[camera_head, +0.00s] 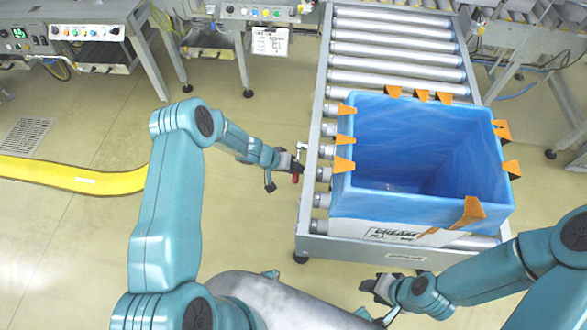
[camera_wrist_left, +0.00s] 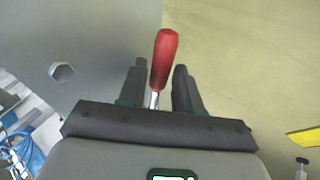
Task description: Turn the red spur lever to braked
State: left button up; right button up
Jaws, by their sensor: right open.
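The red spur lever (camera_wrist_left: 164,60) shows large in the left wrist view, with a red handle on a thin metal shaft. In the head view its red handle (camera_head: 295,178) is a small spot at the conveyor's left side. My left gripper (camera_wrist_left: 160,85) is open, with one dark finger on each side of the lever and a gap to each. In the head view the left gripper (camera_head: 292,165) is right at the lever and partly hides it. My right gripper (camera_head: 372,288) is open and empty, low in front of the conveyor.
A roller conveyor (camera_head: 312,120) carries a blue-lined box (camera_head: 415,203) with orange clips (camera_head: 343,165) on its rim. Control benches (camera_head: 85,30) stand at the back left. A yellow floor strip (camera_head: 75,177) lies at left. The floor between is clear.

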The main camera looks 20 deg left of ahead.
pick_arm(q)
grip_shut()
jog(key=shift+w+f+b, duration=0.1)
jog(key=shift+f+b, duration=0.2)
jog(key=shift+b, duration=0.3)
jog(key=shift+w+a+f+m+t+y+b, duration=0.15)
jog(key=shift+w+f+m+t+b, duration=0.5)
jog(key=shift+b, duration=2.5)
jog(key=shift+w+a+f+m+t+y+b, duration=0.15)
jog(key=shift+f+t+b, duration=0.9)
jog(key=shift+b, duration=2.15)
jog(key=shift+w+f+m+t+y+b, duration=0.1)
jog(key=shift+w+f+m+t+b, duration=0.25)
jog(key=shift+t+b, duration=1.95)
jog(key=shift+r+g+b, duration=0.15)
jog(key=shift+g+b, duration=0.7)
jog(key=shift+g, duration=0.05)
grip_release()
jog(key=shift+s, duration=0.1)
